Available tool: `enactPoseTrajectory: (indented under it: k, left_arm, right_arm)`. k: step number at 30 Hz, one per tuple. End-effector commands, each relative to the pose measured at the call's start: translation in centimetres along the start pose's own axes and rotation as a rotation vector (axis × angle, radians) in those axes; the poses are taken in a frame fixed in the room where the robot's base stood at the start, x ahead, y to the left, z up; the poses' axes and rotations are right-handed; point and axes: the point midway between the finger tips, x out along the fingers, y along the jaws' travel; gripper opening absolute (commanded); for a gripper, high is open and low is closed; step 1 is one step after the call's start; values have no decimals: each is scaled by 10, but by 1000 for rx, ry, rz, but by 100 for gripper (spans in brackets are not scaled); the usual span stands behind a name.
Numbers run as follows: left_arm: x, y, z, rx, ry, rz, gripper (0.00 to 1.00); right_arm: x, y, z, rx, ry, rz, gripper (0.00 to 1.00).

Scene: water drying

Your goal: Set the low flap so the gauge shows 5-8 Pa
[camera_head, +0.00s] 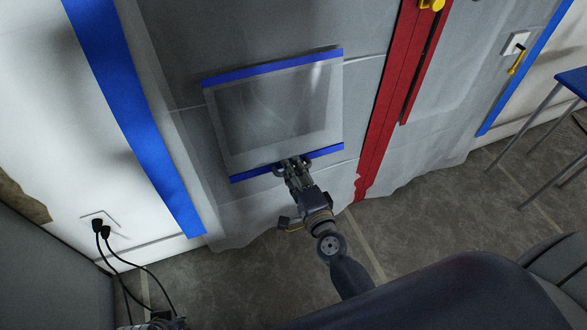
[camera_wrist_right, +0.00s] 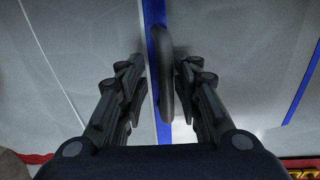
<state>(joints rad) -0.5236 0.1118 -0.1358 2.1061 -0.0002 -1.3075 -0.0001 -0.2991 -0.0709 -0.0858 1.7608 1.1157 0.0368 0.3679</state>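The low flap (camera_head: 275,112) is a clear panel in the grey plastic sheet, with blue strips along its top and bottom edges. My right gripper (camera_head: 291,163) is at the flap's lower blue strip (camera_head: 240,174). In the right wrist view its fingers (camera_wrist_right: 160,82) stand apart on either side of a dark, rounded handle (camera_wrist_right: 166,72) beside the blue strip. The handle is nearer the right finger; contact is not clear. No gauge shows in either view.
A red zipper strip (camera_head: 382,105) runs down the sheet right of the flap. Blue tape (camera_head: 135,120) lines the sheet's left side. Black plugs and cords (camera_head: 101,229) are at the left wall outlet. A blue-topped stool (camera_head: 573,80) stands at far right. Floor (camera_head: 420,215) beside my right arm is clear.

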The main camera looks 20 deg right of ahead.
Motion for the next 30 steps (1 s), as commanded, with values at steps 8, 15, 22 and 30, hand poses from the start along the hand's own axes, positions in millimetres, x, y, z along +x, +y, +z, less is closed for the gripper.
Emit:
enactPoseTrajectory:
  k: [8,15,22,30]
  left_arm:
    - [-1,0,0,0,1,1,0]
    - [-1,0,0,0,1,1,0]
    - [-1,0,0,0,1,0,0]
    - [-1,0,0,0,1,0,0]
  right_arm:
    - [0,-3,-1,0,2,-6,31]
    - [-25,-2,0,-2,1,-4,31]
    - [-70,-1,-1,-3,0,-2,31]
    - [-110,-1,0,-2,0,-2,31]
